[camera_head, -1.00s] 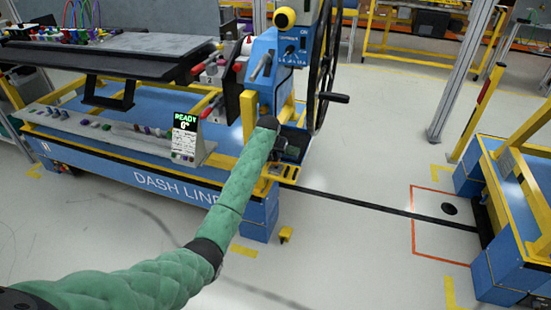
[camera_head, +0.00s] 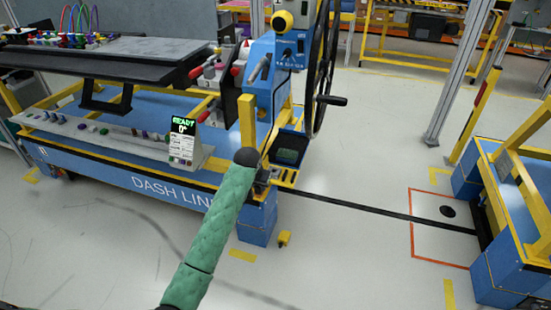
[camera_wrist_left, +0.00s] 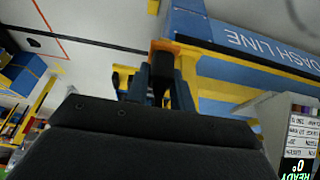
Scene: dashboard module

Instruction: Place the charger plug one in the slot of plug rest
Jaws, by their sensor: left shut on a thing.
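My left gripper (camera_head: 262,176) is at the front right corner of the blue bench, largely hidden behind its own black wrist in the head view. In the left wrist view my left gripper (camera_wrist_left: 160,88) shows its dark blue fingers shut on a small dark thing (camera_wrist_left: 161,70). I cannot tell its outline well enough to be sure that it is charger plug one. An orange-edged part of the bench corner (camera_wrist_left: 172,47) lies right by the fingertips; I cannot tell whether they touch. I cannot make out the plug rest or its slot. My right gripper is in neither view.
The blue bench (camera_head: 125,186) carries a display reading READY (camera_head: 183,140), a row of knobs and a yellow post (camera_head: 247,122).

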